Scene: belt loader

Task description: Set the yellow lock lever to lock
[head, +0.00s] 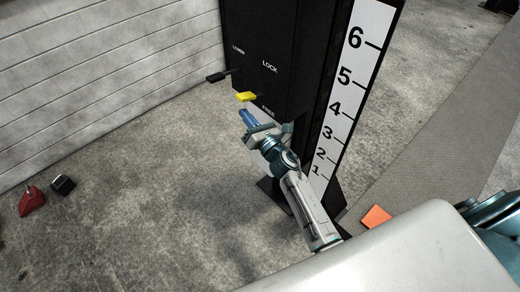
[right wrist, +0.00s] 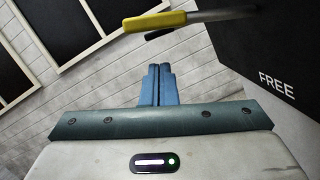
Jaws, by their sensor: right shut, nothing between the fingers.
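The yellow lock lever (head: 246,96) sticks out from the side of a black panel (head: 262,35), below the white LOCK label (head: 270,66) and above a smaller label. In the right wrist view the yellow lever handle (right wrist: 155,21) lies across the top on a grey rod. The white FREE label (right wrist: 277,87) is on the dark panel at the right. My right gripper (head: 248,117) is just below the yellow lever in the head view. Its blue fingers (right wrist: 158,84) are together and empty, apart from the lever in the wrist view. My left gripper is not in view.
A black lever (head: 216,77) sticks out left of the yellow one. A numbered white scale (head: 345,85) runs along the panel's right side. A red object (head: 32,201) and a black object (head: 62,185) lie on the floor by the white wall. An orange patch (head: 376,217) is at the right.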

